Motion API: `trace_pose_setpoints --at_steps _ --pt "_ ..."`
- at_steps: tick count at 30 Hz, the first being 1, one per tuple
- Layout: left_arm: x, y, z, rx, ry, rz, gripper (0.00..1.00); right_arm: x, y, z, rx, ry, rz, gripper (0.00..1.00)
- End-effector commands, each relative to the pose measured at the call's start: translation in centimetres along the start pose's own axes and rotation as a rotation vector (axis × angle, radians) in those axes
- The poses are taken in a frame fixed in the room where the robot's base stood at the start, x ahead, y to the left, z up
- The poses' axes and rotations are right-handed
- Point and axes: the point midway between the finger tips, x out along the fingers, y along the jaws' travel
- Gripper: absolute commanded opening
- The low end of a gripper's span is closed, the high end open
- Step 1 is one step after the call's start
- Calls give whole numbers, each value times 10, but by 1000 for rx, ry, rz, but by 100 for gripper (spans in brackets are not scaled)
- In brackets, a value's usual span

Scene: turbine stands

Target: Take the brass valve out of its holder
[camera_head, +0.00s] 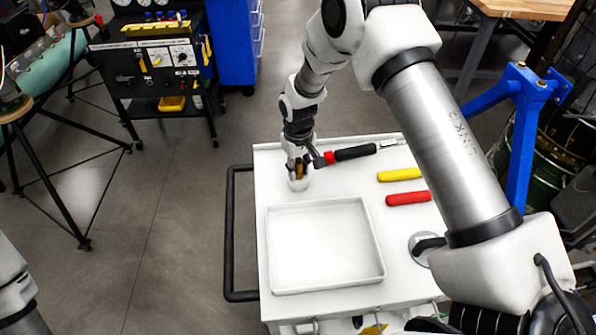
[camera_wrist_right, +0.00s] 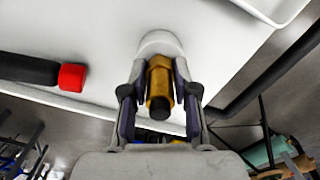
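The brass valve (camera_wrist_right: 160,82), gold with a dark end, stands in a round white holder (camera_wrist_right: 160,43) on the white cart top. In the head view the valve (camera_head: 299,169) shows small between the fingers, with the holder (camera_head: 298,184) under it. My right gripper (camera_wrist_right: 161,75) reaches down over the valve, one finger on each side. Its pads appear to press on the brass body. It also shows in the head view (camera_head: 298,165). The valve's lower end is hidden in the holder. Of my left arm only a link shows; its gripper is out of view.
A shallow white tray (camera_head: 325,246) lies in front of the holder. A black-handled tool with a red collar (camera_head: 350,154) lies close right of the gripper. Yellow (camera_head: 400,174) and red (camera_head: 408,198) handles lie further right. A black rail (camera_head: 229,235) runs along the cart's left side.

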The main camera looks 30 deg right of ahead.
Motion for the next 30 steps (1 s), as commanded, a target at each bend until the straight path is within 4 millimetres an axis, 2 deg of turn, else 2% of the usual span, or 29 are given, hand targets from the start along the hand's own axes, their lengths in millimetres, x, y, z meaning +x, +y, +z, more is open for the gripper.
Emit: trace_pose_setpoints --at_steps 30 --pt "-13 0 0 0 0 0 64 -16 0 0 1 0 0 0"
